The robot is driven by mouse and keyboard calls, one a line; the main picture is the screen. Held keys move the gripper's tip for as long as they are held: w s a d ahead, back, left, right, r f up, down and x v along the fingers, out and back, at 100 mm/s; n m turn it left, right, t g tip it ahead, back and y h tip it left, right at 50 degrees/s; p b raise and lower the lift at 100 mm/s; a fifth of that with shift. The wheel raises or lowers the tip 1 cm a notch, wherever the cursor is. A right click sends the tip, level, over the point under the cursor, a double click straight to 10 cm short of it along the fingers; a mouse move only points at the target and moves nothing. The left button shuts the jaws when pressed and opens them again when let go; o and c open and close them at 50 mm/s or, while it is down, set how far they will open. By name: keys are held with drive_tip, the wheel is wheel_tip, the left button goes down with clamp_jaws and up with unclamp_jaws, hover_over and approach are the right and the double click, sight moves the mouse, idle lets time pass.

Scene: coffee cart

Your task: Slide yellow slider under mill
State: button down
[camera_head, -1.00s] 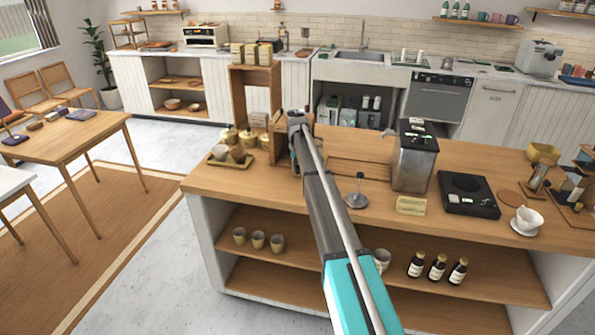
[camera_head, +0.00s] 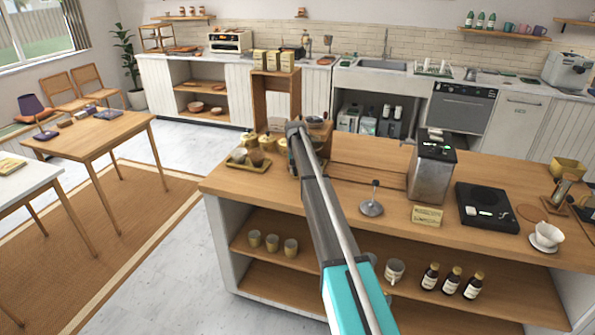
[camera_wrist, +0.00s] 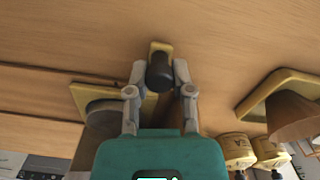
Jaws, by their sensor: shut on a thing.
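In the wrist view, a dark round knob stands on a small yellow piece (camera_wrist: 161,46), which looks like the yellow slider. My gripper (camera_wrist: 160,82) is shut on the knob, one finger on each side. A yellow plate with a grey disc (camera_wrist: 103,114) lies just left of the fingers; I cannot tell whether it joins the slider. In the head view, my gripper is over the island's far left part, and my arm hides the slider. A brown item with a dark top (camera_head: 316,123) shows partly behind the gripper; I cannot tell whether it is the mill.
A yellow tray with cups (camera_head: 239,166) lies close left of my gripper; it also shows in the wrist view (camera_wrist: 251,103). Yellow-lidded canisters (camera_wrist: 238,146) stand nearby. A metal tamper-like tool (camera_head: 372,209) and a steel grinder-like machine (camera_head: 430,174) stand to the right.

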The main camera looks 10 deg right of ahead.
drive_tip(key=shift+s+a, duration=0.1)
drive_tip(key=shift+a, duration=0.25)
drive_tip(key=shift+c, duration=2.4)
unclamp_jaws()
drive_tip(key=shift+d, duration=0.15)
